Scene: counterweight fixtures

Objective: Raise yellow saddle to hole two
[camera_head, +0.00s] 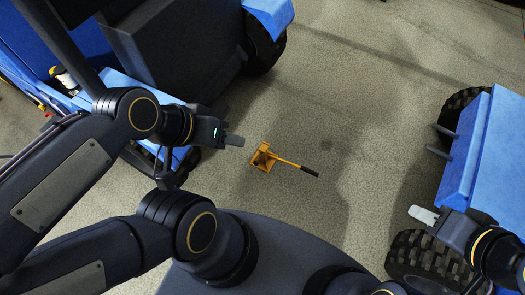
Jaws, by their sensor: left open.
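A yellow piece (264,158) with a long yellow bar and black handle end lies on the floor near the middle of the head view. It may be the yellow saddle; I cannot make out any holes on it. My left gripper (232,137) is open and empty, above and left of the yellow piece in the picture, apart from it. My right gripper (424,215) is at the lower right, near the blue machine there and far from the yellow piece. Its fingers show as one pale shape, so its opening is unclear.
A blue and black wheeled machine (175,45) stands at the upper left, with a small yellow and white part (62,78) on it. Another blue machine (500,150) with big black tyres and two grey prongs stands at the right.

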